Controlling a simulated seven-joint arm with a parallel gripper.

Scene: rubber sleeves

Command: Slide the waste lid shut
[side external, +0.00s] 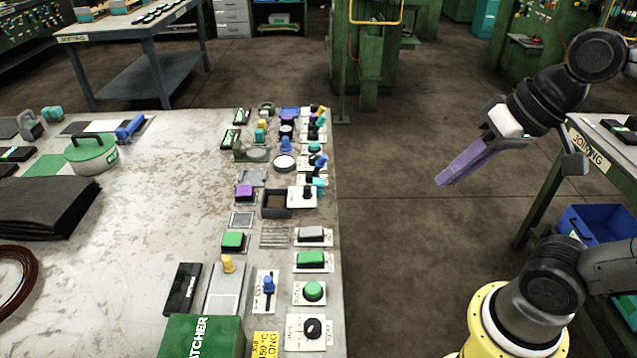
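No part is clearly labelled as the waste lid at this size. A small dark open box (276,208) with a brown inside sits near the table's right edge. A grey plate (224,300) with a yellow knob (227,264) lies nearer the front; I cannot tell whether either is the waste opening or its lid. My gripper (440,182) has long purple fingers. It hangs above the floor, well right of the table and touching nothing. Its fingers overlap in this view, so their gap is hidden. I see nothing held.
Several buttons, knobs and switches crowd the right part of the table (150,225). A green box (201,338) stands at the front. A green lidded pot (92,152) and dark folded sheets (45,207) lie left. The table's middle is bare. A blue bin (596,226) is at far right.

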